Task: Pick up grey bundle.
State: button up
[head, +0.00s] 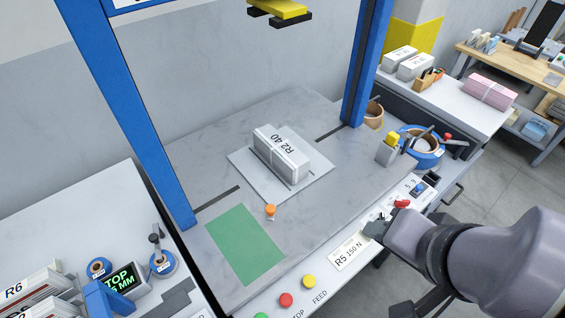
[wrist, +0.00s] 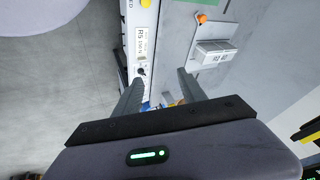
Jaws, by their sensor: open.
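A light grey bundle (head: 281,153) marked "R2 40", with a pale strap around it, lies on a square grey plate (head: 243,172) in the middle of the worktop. It also shows small in the wrist view (wrist: 215,52), up and to the right of my gripper. My gripper (wrist: 160,88) is open and empty, its two fingers spread. In the head view my arm comes in from the right and its end is near the worktop's front edge, well apart from the bundle.
A blue frame (head: 130,110) spans the worktop, with a yellow and black part (head: 278,10) overhead. An orange knob (head: 270,211) and green mat (head: 245,243) lie in front and left. A pink bundle (head: 489,92) is on a far table.

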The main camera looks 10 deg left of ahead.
aim_at(286, 158)
jog(key=i+l+u, duration=0.6)
jog(key=l+u, duration=0.15)
jog(key=i+l+u, duration=0.25)
jog(key=l, duration=0.25)
jog(key=l+u, duration=0.25)
jog(key=l, duration=0.1)
